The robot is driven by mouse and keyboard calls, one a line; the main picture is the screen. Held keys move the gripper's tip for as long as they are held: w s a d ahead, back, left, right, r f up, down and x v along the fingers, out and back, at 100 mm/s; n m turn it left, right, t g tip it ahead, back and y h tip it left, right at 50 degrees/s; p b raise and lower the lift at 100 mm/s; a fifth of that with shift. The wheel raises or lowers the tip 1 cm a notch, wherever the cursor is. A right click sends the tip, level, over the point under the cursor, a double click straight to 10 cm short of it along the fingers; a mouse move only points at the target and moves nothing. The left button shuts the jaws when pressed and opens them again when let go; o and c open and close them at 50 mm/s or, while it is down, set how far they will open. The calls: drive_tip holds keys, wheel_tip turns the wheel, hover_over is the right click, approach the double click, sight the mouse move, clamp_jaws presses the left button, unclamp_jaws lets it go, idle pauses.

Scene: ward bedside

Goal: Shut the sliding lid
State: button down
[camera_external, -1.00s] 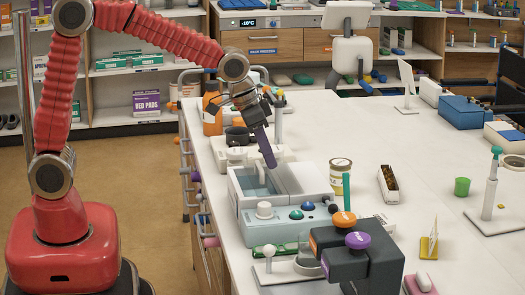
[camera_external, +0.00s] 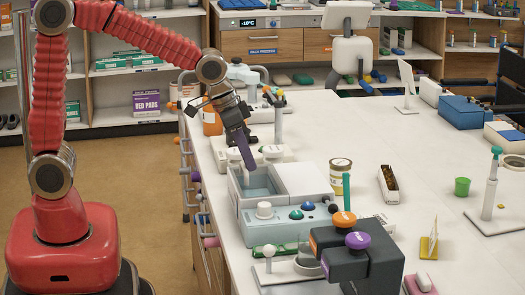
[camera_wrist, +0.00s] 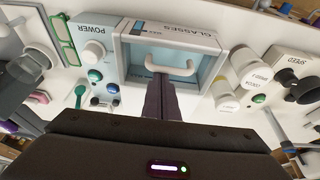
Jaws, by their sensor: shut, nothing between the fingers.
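A pale grey-blue box (camera_external: 242,203) stands on the white counter, labelled GLASSES in the wrist view. Its white sliding lid (camera_external: 303,178) covers the right part; the left part is open and shows a light blue interior (camera_external: 258,190). In the wrist view a white U-shaped handle (camera_wrist: 170,69) shows beyond my fingertips, in front of the lettered panel (camera_wrist: 185,33). My gripper (camera_external: 250,166) has purple fingers, shut and empty, pointing down over the open left part. Its fingertips (camera_wrist: 160,84) appear just short of the handle; I cannot tell whether they touch anything.
A control panel with a white POWER knob (camera_external: 264,210) and blue and green buttons adjoins the box's front. A lidded jar (camera_external: 340,176) stands to its right. A dark block with orange and purple knobs (camera_external: 358,262) is nearer the camera.

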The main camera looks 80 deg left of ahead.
sight(262, 180)
drive_tip(key=shift+s, duration=0.4)
drive_tip(key=shift+f, duration=0.15)
drive_tip(key=shift+w+r, duration=0.25)
drive_tip(key=shift+w, duration=0.8)
drive_tip(key=shift+w+r, duration=0.25)
drive_tip(key=shift+w, duration=0.8)
drive_tip(key=shift+r, duration=0.4)
drive_tip(key=v, duration=0.9)
drive_tip(key=shift+r, duration=0.15)
drive_tip(key=shift+s, duration=0.15)
